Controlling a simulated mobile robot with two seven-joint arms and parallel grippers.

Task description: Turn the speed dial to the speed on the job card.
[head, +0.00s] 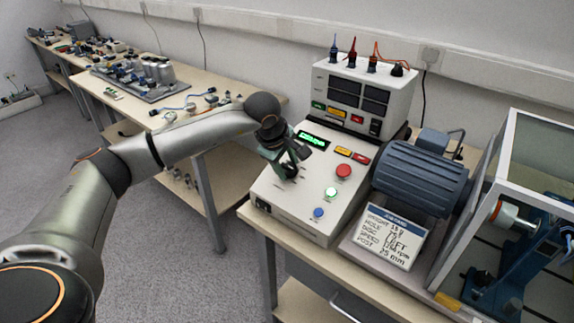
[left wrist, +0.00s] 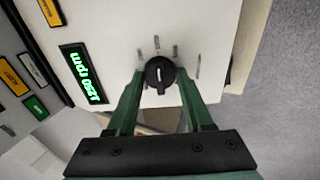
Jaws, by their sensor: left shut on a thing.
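My left gripper (head: 288,168) is at the sloped panel of the white control box (head: 290,205). In the left wrist view its green fingers (left wrist: 160,82) are shut on the black speed dial (left wrist: 160,72), one on each side. The dial has a white pointer mark, and grey tick marks surround it. In the head view the gripper largely hides the dial. The green display (head: 312,139) reads about 1250 rpm in the left wrist view (left wrist: 83,75). The job card (head: 388,238) leans in front of the motor; its speed figure is too small to read surely. My right gripper is not in view.
Red (head: 343,171), green (head: 330,193) and blue (head: 318,212) buttons sit on the panel near the dial. A blue motor (head: 420,178) and a clear guard box (head: 520,190) stand to the right. An instrument with cables (head: 362,92) stands behind.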

